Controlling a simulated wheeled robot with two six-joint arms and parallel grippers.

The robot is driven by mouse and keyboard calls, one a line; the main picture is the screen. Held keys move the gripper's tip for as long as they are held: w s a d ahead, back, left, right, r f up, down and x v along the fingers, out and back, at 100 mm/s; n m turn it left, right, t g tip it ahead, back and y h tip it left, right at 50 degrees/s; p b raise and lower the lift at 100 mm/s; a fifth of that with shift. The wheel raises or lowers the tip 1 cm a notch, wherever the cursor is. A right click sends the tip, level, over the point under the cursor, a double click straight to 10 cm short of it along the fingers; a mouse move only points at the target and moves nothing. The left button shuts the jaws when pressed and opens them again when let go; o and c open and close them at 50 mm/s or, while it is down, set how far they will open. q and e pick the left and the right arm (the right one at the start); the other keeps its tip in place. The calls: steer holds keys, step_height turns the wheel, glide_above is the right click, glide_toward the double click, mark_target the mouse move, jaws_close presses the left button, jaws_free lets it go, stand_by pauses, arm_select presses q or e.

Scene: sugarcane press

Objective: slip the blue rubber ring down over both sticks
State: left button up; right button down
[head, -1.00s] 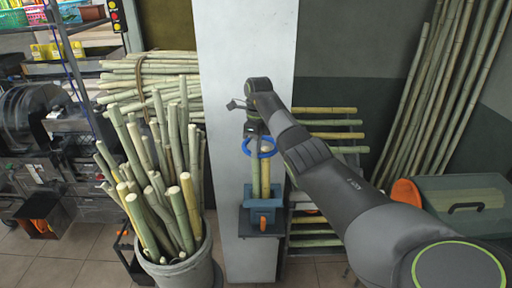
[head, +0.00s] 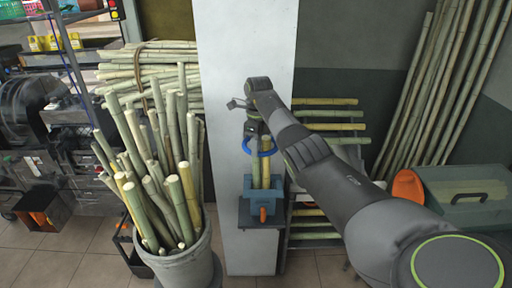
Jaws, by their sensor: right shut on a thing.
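The blue rubber ring (head: 247,148) is held level by my right gripper (head: 252,130) at the upper part of the two sticks (head: 261,172). The two sticks stand upright side by side in a blue-grey holder (head: 291,190) on a small dark shelf at the white pillar. The ring appears around or just at the stick tops; the gripper hides the tops, so I cannot tell if both are inside it. My right gripper is shut on the ring. My left gripper is not in view.
A grey bucket (head: 185,268) full of cane stands left of the pillar (head: 230,215). A rack of horizontal canes (head: 335,127) is behind my right arm. A green box (head: 465,190) and an orange object (head: 407,187) are at the right.

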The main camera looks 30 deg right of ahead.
stand_by(0.3)
steer(key=c, duration=0.9)
jaws_free()
steer(key=shift+r, duration=0.15)
step_height(320, 180, up, 9)
steer(key=p, duration=0.6)
stand_by(0.4)
steer(key=shift+f, duration=0.2)
